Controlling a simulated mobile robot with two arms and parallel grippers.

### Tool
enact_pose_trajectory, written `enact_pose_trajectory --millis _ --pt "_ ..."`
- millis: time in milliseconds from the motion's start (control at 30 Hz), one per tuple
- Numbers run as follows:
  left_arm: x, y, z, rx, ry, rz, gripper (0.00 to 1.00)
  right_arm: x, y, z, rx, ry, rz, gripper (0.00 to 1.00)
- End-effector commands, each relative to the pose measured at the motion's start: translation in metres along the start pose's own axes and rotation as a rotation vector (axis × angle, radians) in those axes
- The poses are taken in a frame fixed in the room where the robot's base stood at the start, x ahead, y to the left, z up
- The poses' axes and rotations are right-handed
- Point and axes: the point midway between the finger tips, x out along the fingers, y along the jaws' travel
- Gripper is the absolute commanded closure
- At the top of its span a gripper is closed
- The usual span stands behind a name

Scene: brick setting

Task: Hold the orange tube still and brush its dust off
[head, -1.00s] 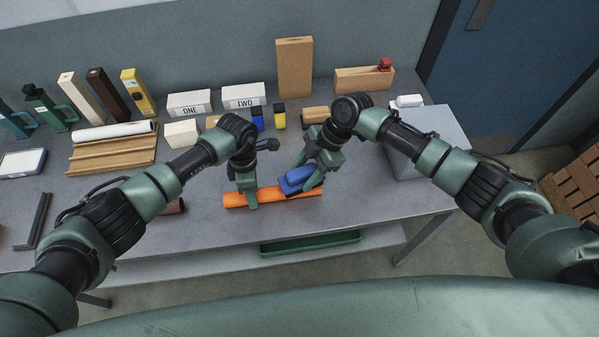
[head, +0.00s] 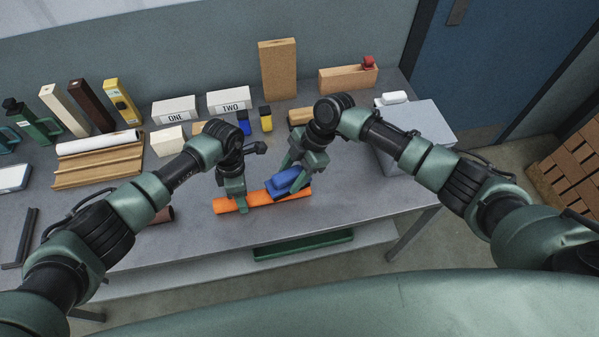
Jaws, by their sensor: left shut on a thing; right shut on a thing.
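The orange tube (head: 261,198) lies on the grey table near its front edge. My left gripper (head: 239,203) is shut on the tube towards its left end. My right gripper (head: 287,180) is shut on a blue brush (head: 291,182) and holds it at the right part of the tube. The brush hides some of the tube's top there. I cannot make out the dust on the tube, nor whether the bristles touch it.
Behind stand blocks marked ONE (head: 174,111) and TWO (head: 229,100), a tall brown block (head: 277,70) and a wooden box (head: 347,79). A grey box (head: 425,125) is at the right. A brown tube (head: 163,215) lies left of the orange tube. The table front is mostly clear.

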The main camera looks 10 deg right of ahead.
Motion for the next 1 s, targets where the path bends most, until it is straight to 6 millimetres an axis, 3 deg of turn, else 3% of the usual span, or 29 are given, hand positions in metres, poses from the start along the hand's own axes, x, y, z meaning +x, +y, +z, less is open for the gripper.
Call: enact_pose_trajectory --millis 600,1000 --pt "-0.001 0.001 0.001 0.001 -0.003 0.002 1.0 0.016 0.009 -0.036 0.0 0.001 -0.001 1.0" --pt "-0.001 0.0 0.001 0.0 -0.002 0.001 1.0 0.012 0.011 -0.039 -0.001 0.001 0.001 1.0"
